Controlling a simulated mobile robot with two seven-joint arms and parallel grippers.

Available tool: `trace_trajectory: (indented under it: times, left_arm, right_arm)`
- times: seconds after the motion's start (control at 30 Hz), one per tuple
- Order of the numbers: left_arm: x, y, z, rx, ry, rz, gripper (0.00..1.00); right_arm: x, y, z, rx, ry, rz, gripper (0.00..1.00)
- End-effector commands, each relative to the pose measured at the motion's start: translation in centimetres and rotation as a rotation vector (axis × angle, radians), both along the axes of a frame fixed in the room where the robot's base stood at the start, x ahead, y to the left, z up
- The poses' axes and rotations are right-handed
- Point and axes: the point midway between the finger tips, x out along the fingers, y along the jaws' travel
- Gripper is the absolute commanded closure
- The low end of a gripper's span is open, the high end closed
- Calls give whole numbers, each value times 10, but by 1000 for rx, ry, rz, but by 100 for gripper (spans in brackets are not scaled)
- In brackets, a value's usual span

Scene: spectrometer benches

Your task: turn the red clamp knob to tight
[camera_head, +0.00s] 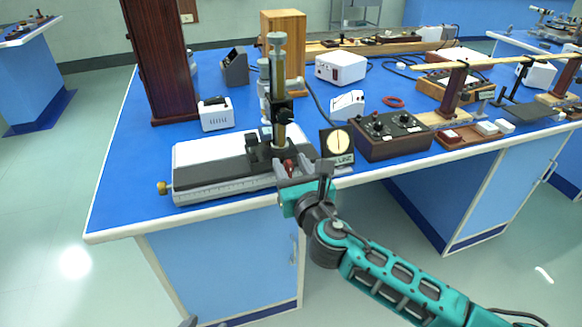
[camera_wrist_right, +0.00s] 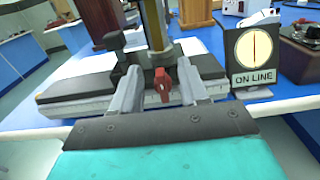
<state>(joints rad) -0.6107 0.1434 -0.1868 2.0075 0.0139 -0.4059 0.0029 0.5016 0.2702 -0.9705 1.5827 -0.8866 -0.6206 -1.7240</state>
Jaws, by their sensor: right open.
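The red clamp knob (camera_wrist_right: 163,84) sits at the foot of the upright post on the spectrometer bench, its lobe hanging roughly vertical in the right wrist view. In the head view the knob (camera_head: 289,167) shows small at the base's front edge. My right gripper (camera_wrist_right: 159,70) is open, with one finger on each side of the knob and a visible gap to both; it also shows in the head view (camera_head: 292,172). The spectrometer base (camera_head: 225,185) is a long grey rail with a scale and a brass end knob. Only small grey tips, perhaps my left gripper, show at the bottom edge.
An "ON LINE" dial sign (camera_head: 337,145) stands close to the right of my gripper. A brown control box (camera_head: 391,135) is farther right. A white box (camera_head: 216,114) and a dark wooden column (camera_head: 158,60) stand behind. The blue bench top (camera_head: 125,190) is clear at left.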

Motion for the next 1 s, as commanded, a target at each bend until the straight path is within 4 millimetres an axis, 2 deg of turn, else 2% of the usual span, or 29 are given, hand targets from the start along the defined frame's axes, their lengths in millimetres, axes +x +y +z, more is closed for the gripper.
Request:
trace_trajectory:
  times: [0.37, 0.8, 1.0]
  left_arm:
    - [0, -1, 0, -1, 1, -2, 47]
    - [0, 0, -2, 3, 1, -5, 47]
    - [0, 0, -2, 3, 1, -5, 47]
  right_arm:
    - [5, 2, 0, 1, 0, 0, 56]
    - [5, 2, 0, 1, 1, 0, 98]
    - [5, 1, -1, 0, 3, 0, 100]
